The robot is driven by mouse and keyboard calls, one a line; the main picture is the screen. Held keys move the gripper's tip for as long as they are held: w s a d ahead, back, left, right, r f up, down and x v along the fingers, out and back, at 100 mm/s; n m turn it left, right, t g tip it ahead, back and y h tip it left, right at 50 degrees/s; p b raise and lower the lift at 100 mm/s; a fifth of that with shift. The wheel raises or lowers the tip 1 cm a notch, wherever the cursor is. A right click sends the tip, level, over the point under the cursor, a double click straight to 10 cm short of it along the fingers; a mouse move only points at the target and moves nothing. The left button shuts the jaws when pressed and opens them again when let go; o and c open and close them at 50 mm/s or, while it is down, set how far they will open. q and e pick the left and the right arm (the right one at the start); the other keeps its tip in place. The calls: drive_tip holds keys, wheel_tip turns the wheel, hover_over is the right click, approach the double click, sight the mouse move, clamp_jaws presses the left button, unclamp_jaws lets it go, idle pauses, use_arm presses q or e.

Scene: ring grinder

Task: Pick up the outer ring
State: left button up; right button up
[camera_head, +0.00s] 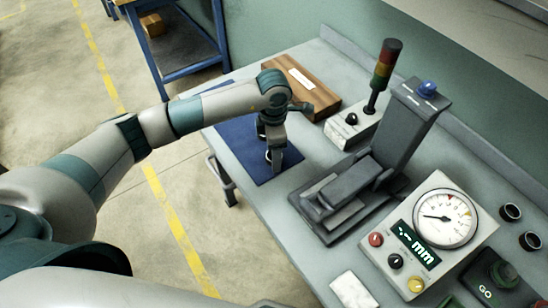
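My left gripper (272,158) points down over the blue mat (240,148) at the table's left end. Its fingers are small and partly hidden by the wrist, so I cannot tell whether they are open or shut. I cannot make out an outer ring at the gripper; one there would be hidden or too small to see. Two small dark round parts, one (510,212) above the other (530,240), are on the table at the far right, and I cannot tell what they are. My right gripper is not in view.
A wooden block (301,82) lies behind the mat. A signal tower (383,75) and a grey upright machine (400,135) stand to the right of the mat. A dial gauge box (445,220) and a dark GO device (490,280) are nearer. The mat's left part is clear.

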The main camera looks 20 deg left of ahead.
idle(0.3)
use_arm(q)
drive_tip(key=c, duration=1.2)
drive_tip(key=shift+r, duration=0.45)
wheel_tip(320, 180, up, 4)
drive_tip(key=shift+f+p, duration=0.2)
drive_tip(key=shift+p, duration=0.7)
drive_tip(key=s+d+r+p, duration=0.3)
drive_tip(key=s+d+r, duration=0.3)
drive_tip(key=d, duration=0.3)
drive_tip(key=shift+s+r+p, duration=0.25)
drive_tip(key=shift+s+p, duration=0.05)
drive_tip(key=shift+s, duration=0.4)
